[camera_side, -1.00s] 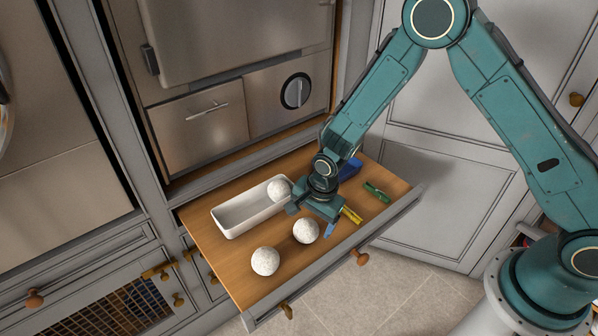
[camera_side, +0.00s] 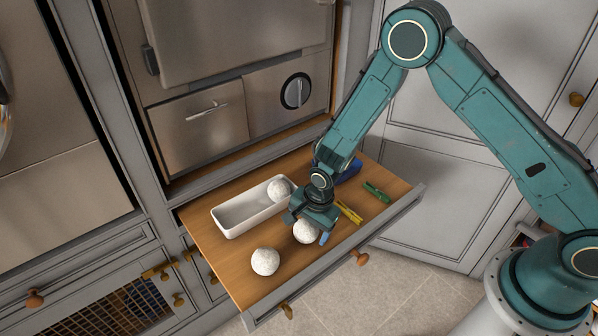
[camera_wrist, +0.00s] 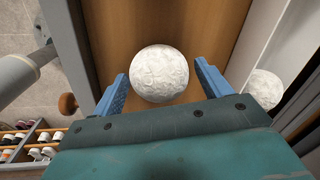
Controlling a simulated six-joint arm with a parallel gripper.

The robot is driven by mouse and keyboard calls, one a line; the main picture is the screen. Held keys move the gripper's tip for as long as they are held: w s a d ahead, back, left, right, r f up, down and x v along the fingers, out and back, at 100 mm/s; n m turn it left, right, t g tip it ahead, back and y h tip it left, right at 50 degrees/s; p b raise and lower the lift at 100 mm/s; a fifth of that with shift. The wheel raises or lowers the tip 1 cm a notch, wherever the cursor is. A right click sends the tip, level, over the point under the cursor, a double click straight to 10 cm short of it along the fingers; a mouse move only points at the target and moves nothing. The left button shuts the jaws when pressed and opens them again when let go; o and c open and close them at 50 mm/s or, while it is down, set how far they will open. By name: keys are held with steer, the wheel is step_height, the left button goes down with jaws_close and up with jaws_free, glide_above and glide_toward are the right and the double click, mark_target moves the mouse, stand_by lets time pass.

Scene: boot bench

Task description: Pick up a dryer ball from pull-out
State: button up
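Three white, textured dryer balls are on the wooden pull-out (camera_side: 215,257). One ball (camera_side: 304,232) lies under my gripper (camera_side: 308,228), which partly hides it in the side view. In the wrist view this ball (camera_wrist: 159,73) sits between and slightly beyond the blue fingertips of my open gripper (camera_wrist: 158,80), with gaps on both sides. A second ball (camera_side: 265,261) lies on the bare wood nearer the front left. The third ball (camera_side: 279,189) sits in a white tray (camera_side: 229,232); a ball also shows at the right of the wrist view (camera_wrist: 265,87).
A yellow clip (camera_side: 349,212), a green clip (camera_side: 376,191) and a dark blue object (camera_side: 348,172) lie to the right of my gripper. The pull-out's grey front edge (camera_side: 332,265) has wooden knobs. The wood around the front-left ball is clear.

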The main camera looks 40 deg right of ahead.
steer(key=c, duration=0.9)
steer(key=shift+o, duration=0.2)
steer(key=shift+r, duration=0.1)
step_height(320, 180, up, 20)
stand_by(0.6)
